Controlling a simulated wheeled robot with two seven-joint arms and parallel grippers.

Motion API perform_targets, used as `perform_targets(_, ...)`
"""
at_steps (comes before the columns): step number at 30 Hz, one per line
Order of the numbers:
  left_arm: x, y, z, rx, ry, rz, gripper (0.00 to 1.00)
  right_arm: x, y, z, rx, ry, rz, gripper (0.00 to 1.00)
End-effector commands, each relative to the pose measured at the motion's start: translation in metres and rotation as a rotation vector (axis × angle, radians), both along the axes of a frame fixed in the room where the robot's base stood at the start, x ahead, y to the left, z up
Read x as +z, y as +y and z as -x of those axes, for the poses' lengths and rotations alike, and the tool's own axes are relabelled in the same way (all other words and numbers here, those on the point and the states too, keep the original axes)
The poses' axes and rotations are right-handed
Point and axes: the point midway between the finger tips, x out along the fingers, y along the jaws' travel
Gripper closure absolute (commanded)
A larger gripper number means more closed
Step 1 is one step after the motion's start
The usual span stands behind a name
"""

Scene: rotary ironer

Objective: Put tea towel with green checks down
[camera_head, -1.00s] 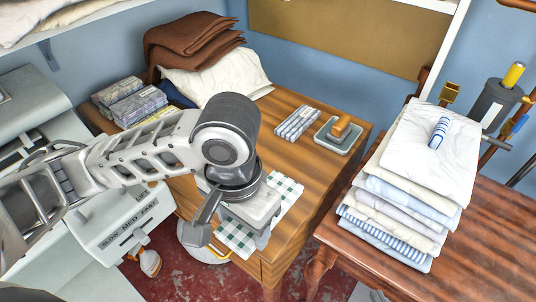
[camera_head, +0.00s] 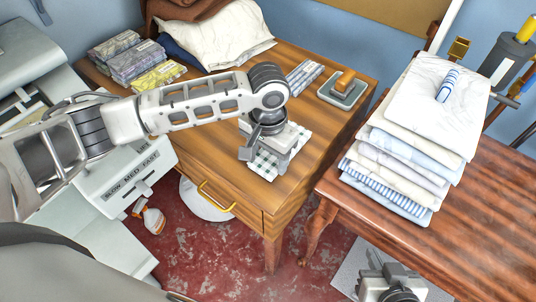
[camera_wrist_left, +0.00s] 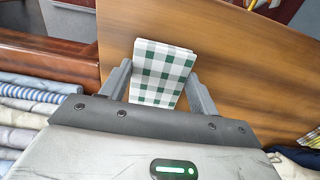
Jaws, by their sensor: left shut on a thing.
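The tea towel with green checks (camera_head: 265,164) is folded into a small flat rectangle. It is over the wooden desk top, near its front right part; I cannot tell whether it touches the wood. My left gripper (camera_head: 262,158) is shut on it from above and hides part of it in the head view. In the left wrist view the towel (camera_wrist_left: 162,72) lies between the two grey fingers of the gripper (camera_wrist_left: 160,88). My right gripper (camera_head: 376,262) is low at the bottom right, beside the red-brown table, and its jaws are unclear.
On the desk (camera_head: 215,152) are patterned folded cloths (camera_head: 130,58), a white cloth pile (camera_head: 220,38), blue-striped cloths (camera_head: 303,77) and a tray with a brush (camera_head: 343,88). A tall linen stack (camera_head: 410,145) stands on the right table. Bare desk lies left of the towel.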

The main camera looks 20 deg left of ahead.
Motion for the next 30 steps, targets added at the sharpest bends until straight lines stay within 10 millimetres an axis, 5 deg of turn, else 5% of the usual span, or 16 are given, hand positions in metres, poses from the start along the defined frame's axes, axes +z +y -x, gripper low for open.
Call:
perform_targets(11, -0.005, 0.000, 0.001, 0.000, 0.001, 0.001, 0.61, 0.000, 0.000, -0.001, 0.000, 0.000, 0.002, 1.00)
perform_targets(12, -0.006, 0.000, 0.001, 0.000, 0.001, 0.001, 0.33, -0.001, 0.000, -0.001, 0.000, 0.001, 0.003, 1.00)
perform_targets(14, -0.006, 0.000, 0.001, 0.000, 0.001, 0.001, 0.17, -0.002, 0.000, -0.001, 0.000, 0.002, 0.003, 1.00)
perform_targets(24, -0.003, 0.000, 0.000, 0.000, -0.002, 0.001, 0.17, -0.005, -0.001, 0.001, 0.000, 0.006, 0.003, 1.00)
perform_targets(30, 0.027, -0.001, 0.000, 0.000, -0.003, 0.003, 0.17, -0.002, 0.000, 0.002, -0.002, 0.010, 0.002, 1.00)
